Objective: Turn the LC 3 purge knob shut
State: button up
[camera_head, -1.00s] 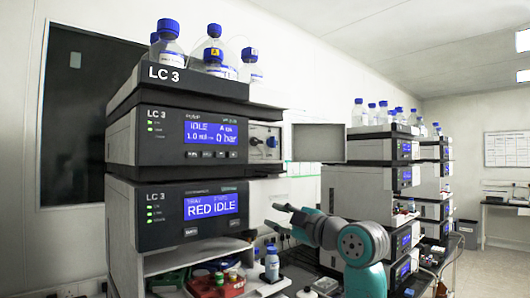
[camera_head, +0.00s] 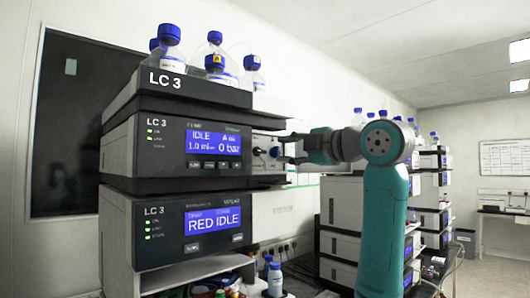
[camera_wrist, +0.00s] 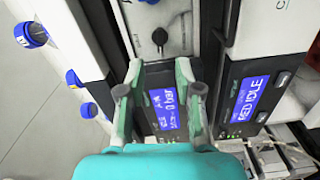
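The LC 3 pump module (camera_head: 170,147) is in the middle of the stack. Its lit screen (camera_head: 213,143) reads IDLE and 0 bar. A small valve panel at its right end carries a dark knob (camera_wrist: 159,38), seen above my fingertips in the wrist view. Another darker blue knob (camera_wrist: 150,2) is cut by the top edge there. I cannot read labels telling which is the purge knob. My gripper (camera_wrist: 159,92) is open and empty, its fingers apart, short of the dark knob. In the head view my gripper (camera_head: 292,148) is just right of the panel and overlaps its edge.
Blue-capped bottles (camera_head: 215,65) stand on top of the stack. The lower module (camera_head: 190,225) shows RED IDLE. Small bottles (camera_head: 274,280) stand on the shelf below. More instrument stacks (camera_head: 340,215) stand behind my arm to the right.

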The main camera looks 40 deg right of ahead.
aim_at(262, 151)
jog(key=w, duration=0.7)
jog(key=shift+w+a, duration=0.15)
jog(key=shift+w, duration=0.25)
grip_shut()
